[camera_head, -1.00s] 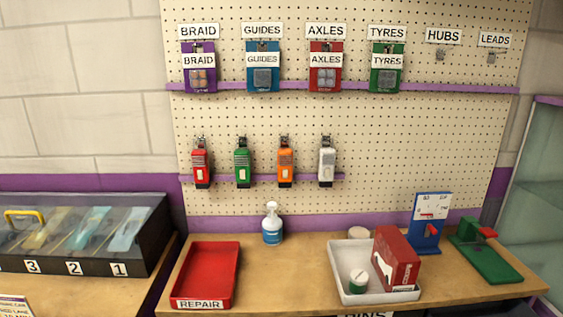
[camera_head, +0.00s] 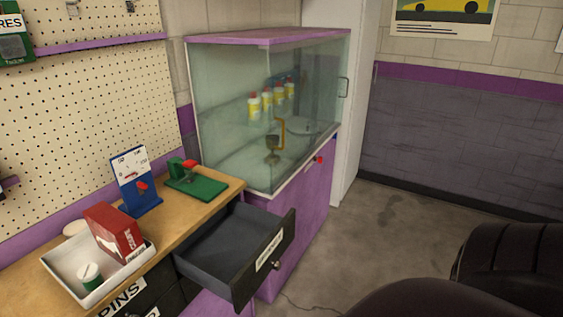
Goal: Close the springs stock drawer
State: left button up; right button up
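A dark drawer (camera_head: 222,243) stands pulled out from under the right end of the wooden workbench (camera_head: 205,212). Its inside looks empty. Its front panel (camera_head: 257,272) carries a white label (camera_head: 270,249), too slanted to read surely, and a small knob (camera_head: 276,265). Another dark drawer front labelled PINS (camera_head: 120,299) is at the lower left and appears shut. Neither of my grippers is in view.
A white tray (camera_head: 62,264) with a red box (camera_head: 114,233) and a small green-and-white tub, a blue gauge stand (camera_head: 136,183) and a green device (camera_head: 196,184) are on the bench. A glass cabinet (camera_head: 222,110) on a purple base stands beyond. Floor (camera_head: 385,235) is open to the right.

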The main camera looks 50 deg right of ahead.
aim_at(231, 255)
jog(key=l+z, duration=0.15)
jog(key=z, duration=0.2)
jog(key=l+z, duration=0.15)
jog(key=z, duration=0.25)
jog(key=l+z, duration=0.15)
jog(key=z, duration=0.2)
